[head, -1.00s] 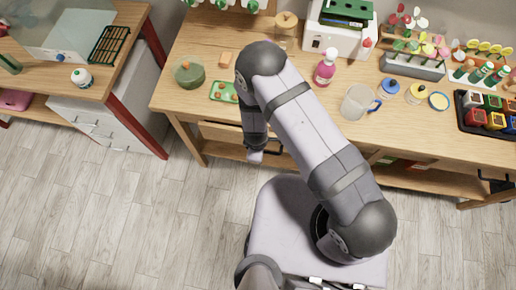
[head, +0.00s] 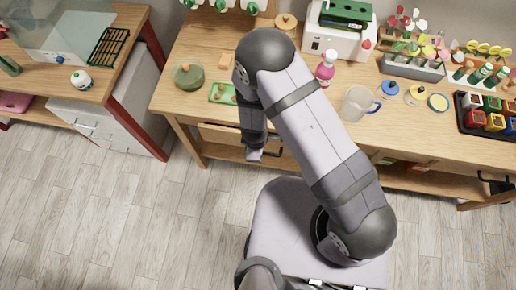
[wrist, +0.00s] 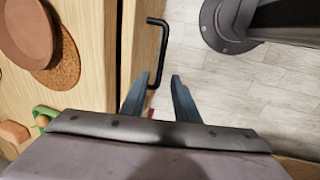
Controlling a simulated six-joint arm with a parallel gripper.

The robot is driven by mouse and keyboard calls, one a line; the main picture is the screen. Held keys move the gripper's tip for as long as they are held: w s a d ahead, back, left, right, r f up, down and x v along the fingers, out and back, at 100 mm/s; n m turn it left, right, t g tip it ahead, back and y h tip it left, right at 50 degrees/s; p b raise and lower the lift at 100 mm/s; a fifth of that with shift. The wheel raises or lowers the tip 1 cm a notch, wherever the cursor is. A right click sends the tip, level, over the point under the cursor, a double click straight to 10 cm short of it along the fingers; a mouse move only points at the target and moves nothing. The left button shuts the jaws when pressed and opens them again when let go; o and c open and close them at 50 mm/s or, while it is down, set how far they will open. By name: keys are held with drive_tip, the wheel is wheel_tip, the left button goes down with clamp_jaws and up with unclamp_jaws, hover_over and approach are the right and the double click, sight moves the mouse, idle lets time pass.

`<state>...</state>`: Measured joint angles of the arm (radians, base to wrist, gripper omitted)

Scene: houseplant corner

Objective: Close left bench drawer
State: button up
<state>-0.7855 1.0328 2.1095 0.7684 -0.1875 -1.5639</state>
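The left bench drawer (head: 220,133) has a pale wooden front under the bench top and a black bar handle (head: 279,147). In the wrist view the drawer front (wrist: 145,50) runs beside the bench edge, with a narrow dark gap between them; how far it stands out is hard to tell. The handle also shows in the wrist view (wrist: 161,45), just beyond my fingertips. My gripper (head: 254,155) is in front of the drawer, pointing down. Its two fingers are apart and empty in the wrist view (wrist: 156,88), near the handle's end. My arm hides part of the drawer.
The bench top (head: 190,105) holds a green bowl (head: 188,76), a green tray (head: 222,93), a pink bottle (head: 325,69) and a clear jug (head: 357,103). In the wrist view a terracotta pot (wrist: 28,30) stands on a cork mat. The floor (head: 120,215) is clear at left.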

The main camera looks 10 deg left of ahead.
drive_tip(key=shift+s+r, duration=0.2)
drive_tip(key=shift+r, duration=0.85)
